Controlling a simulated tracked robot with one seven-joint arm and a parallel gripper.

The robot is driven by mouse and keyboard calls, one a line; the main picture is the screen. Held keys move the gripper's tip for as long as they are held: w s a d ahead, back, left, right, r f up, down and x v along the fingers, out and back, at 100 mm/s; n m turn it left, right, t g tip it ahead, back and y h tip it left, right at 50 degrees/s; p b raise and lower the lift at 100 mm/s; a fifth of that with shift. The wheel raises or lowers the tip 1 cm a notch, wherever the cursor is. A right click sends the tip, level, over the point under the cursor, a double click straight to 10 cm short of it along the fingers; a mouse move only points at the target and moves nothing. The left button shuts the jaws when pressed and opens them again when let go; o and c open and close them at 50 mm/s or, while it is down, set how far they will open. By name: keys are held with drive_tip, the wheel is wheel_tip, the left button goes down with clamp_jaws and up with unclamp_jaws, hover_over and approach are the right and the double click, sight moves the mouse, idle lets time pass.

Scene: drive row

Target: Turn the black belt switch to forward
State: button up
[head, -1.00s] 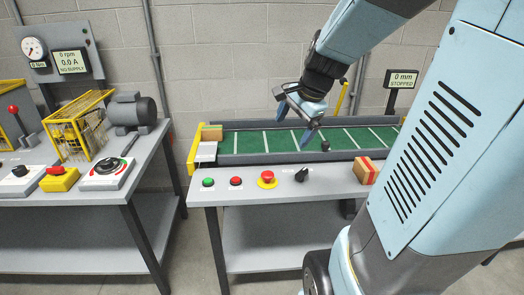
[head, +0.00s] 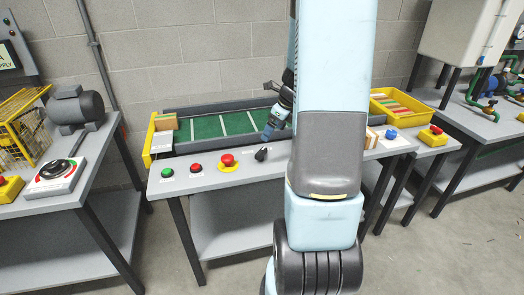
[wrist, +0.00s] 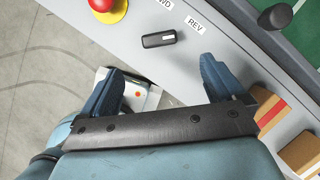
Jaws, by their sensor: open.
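The black belt switch (head: 261,153) is a knob on the front ledge of the conveyor bench, right of the red mushroom button. In the wrist view the switch (wrist: 159,39) is a bar with a pale mark near its right end. A "REV" label (wrist: 195,24) is beside it, and another label is partly cut off at the top edge. My gripper (wrist: 160,76) is open and empty, with its blue fingers apart. The switch appears ahead of the gap, not between the fingers. In the head view my gripper (head: 276,123) is near the switch, partly hidden by my arm.
A green button (head: 167,172), a red button (head: 196,168) and a red emergency button (head: 227,160) line the ledge to the left. Behind is the green belt (head: 205,128). Boxes (wrist: 268,112) lie right of my gripper in the wrist view.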

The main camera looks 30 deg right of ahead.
sight(262, 151)
drive_tip(key=x, duration=1.2)
drive_tip(key=shift+a, duration=0.1)
drive_tip(key=c, duration=1)
